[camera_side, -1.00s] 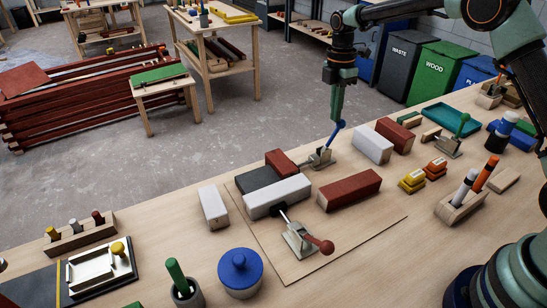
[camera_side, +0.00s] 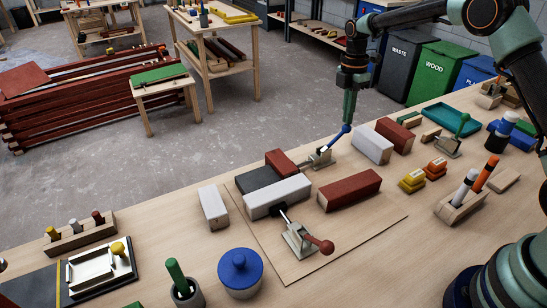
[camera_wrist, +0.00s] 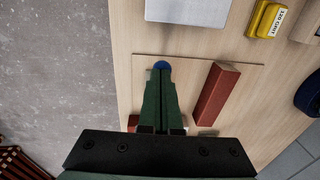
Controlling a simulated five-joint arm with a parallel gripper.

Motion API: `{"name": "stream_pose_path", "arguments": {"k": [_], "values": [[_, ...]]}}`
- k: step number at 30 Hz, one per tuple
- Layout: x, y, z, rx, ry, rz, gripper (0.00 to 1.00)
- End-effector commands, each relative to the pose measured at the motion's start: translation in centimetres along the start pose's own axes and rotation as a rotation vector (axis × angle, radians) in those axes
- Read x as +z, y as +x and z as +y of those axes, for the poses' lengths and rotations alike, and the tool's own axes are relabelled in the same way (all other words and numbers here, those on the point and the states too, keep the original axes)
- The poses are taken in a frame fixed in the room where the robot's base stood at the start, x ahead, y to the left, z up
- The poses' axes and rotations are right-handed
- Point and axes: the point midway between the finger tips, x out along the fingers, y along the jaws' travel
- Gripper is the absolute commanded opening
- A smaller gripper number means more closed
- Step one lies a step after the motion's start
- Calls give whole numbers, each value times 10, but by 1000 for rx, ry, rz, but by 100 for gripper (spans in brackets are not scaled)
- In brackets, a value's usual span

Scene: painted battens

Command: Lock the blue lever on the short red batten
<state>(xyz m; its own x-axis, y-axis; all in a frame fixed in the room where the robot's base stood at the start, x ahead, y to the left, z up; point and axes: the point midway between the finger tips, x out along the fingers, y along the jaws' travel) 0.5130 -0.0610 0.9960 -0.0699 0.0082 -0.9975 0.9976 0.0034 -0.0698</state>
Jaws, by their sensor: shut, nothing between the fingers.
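The short red batten (camera_side: 279,160) lies at the far edge of the board, against a dark grey batten (camera_side: 262,181). A toggle clamp (camera_side: 319,159) stands at its right end. Its blue lever (camera_side: 340,136) leans up and to the right, away from the batten. My gripper (camera_side: 347,122) is shut and empty, with its tips at the lever's knob; they look in contact. In the wrist view the blue knob (camera_wrist: 162,65) shows just beyond my closed fingertips (camera_wrist: 161,72). My fingers hide the rest of the lever and clamp there.
A white batten (camera_side: 277,197), a long red batten (camera_side: 349,190) and a red-levered clamp (camera_side: 300,241) lie nearer. A white block (camera_side: 372,145) stands close to the right of the blue lever. A green-levered clamp (camera_side: 449,146) is farther right.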

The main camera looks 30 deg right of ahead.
Motion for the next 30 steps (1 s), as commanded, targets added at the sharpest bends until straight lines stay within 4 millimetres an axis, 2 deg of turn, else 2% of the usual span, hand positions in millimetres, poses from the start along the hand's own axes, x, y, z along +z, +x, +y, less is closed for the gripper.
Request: {"name": "stream_pose_path", "arguments": {"k": [5, 10, 15, 21, 30], "values": [[-5, -11, 2, 3, -2, -1, 0], [-18, -40, 7, 5, -2, -3, 0], [-2, -77, 6, 6, 2, -1, 0], [10, -111, 6, 4, 1, 1, 0], [16, -131, 4, 3, 5, 2, 0]]}}
